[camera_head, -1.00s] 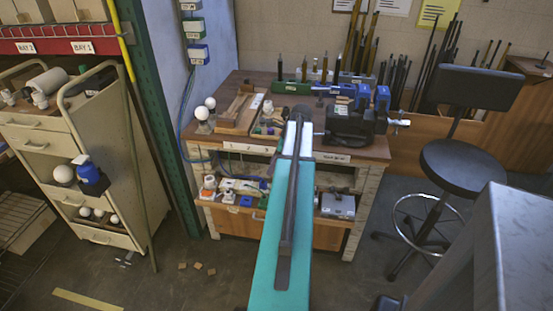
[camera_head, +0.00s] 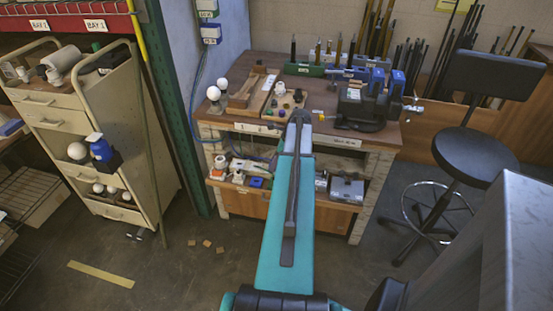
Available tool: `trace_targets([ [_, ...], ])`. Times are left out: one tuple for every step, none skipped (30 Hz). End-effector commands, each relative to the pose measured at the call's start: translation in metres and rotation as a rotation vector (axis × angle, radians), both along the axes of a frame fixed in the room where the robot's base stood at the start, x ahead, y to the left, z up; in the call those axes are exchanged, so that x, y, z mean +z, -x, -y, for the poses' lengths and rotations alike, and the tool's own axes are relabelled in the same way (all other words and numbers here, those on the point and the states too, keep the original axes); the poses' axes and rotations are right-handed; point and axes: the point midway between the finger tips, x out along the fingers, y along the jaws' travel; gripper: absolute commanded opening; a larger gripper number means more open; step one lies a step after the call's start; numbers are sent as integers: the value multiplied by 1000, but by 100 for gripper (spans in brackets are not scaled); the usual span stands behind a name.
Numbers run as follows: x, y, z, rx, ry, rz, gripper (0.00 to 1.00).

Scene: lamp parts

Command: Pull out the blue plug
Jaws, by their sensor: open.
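A wall outlet box (camera_head: 210,30) with blue and white faces is at the upper left of the bench, on the light wall panel. A blue cable (camera_head: 192,85) hangs down from it and runs toward the bench. I cannot make out a separate blue plug; the blue part (camera_head: 211,41) at the box's lower end may be it. My teal arm points away from me toward the bench, its far end in front of the bench top. My gripper does not show; the outlet box is to the left of and above the arm's far end.
The workbench (camera_head: 262,127) holds bulbs (camera_head: 213,93), a wooden tray and a dark vise (camera_head: 362,108). A drawer cart (camera_head: 52,115) stands left, beside a green post. A black stool (camera_head: 475,156) and a grey-topped surface (camera_head: 530,215) are right. Floor between cart and bench is mostly clear.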

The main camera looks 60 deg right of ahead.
Motion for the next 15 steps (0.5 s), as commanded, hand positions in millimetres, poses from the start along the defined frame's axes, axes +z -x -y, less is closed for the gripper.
trace_targets([
  [0, 0, 0, 0, 0, 0, 41],
  [0, 0, 0, 0, 0, 0, 41],
  [0, 0, 0, 0, 0, 0, 41],
  [0, 0, 0, 0, 0, 0, 41],
  [0, 0, 0, 0, 0, 0, 41],
  [0, 0, 0, 0, 0, 0, 41],
  [0, 0, 0, 0, 0, 0, 41],
  [0, 0, 0, 0, 0, 0, 37],
  [0, 0, 0, 0, 0, 0, 30],
  [0, 0, 0, 0, 0, 0, 25],
  [0, 0, 0, 0, 0, 0, 20],
  [0, 0, 0, 0, 0, 0, 14],
  [0, 0, 0, 0, 0, 0, 9],
  [0, 0, 0, 0, 0, 0, 4],
  [0, 0, 0, 0, 0, 0, 0],
])
